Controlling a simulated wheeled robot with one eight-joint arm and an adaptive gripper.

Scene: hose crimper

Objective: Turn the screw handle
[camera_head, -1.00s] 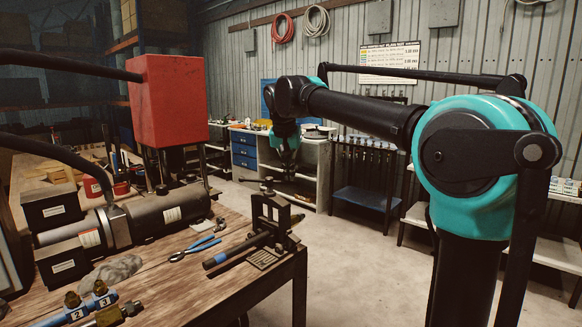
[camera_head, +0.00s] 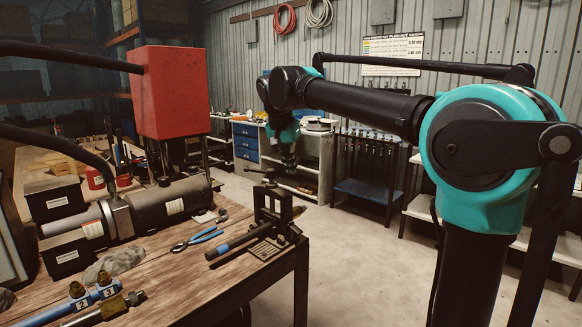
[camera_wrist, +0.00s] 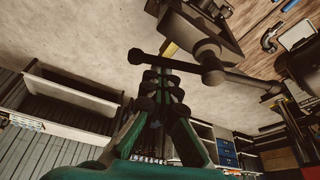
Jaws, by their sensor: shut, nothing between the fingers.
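The dark screw handle (camera_head: 262,171) tops the small clamp-like vise (camera_head: 268,222) at the right corner of the wooden bench. In the wrist view the handle (camera_wrist: 245,81) is a dark crossbar with a ball end, running across beyond my fingers. My gripper (camera_head: 290,163) is just right of the handle in the head view, pointing down. In the wrist view my gripper's fingertips (camera_wrist: 160,78) are together and empty, close to the bar's left part. I cannot tell whether they touch it. The fingers partly hide what lies behind them.
A blue-handled tool (camera_head: 235,244) lies beside the vise, with blue pliers (camera_head: 197,239) to its left. Open floor (camera_head: 345,255) lies right of the bench.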

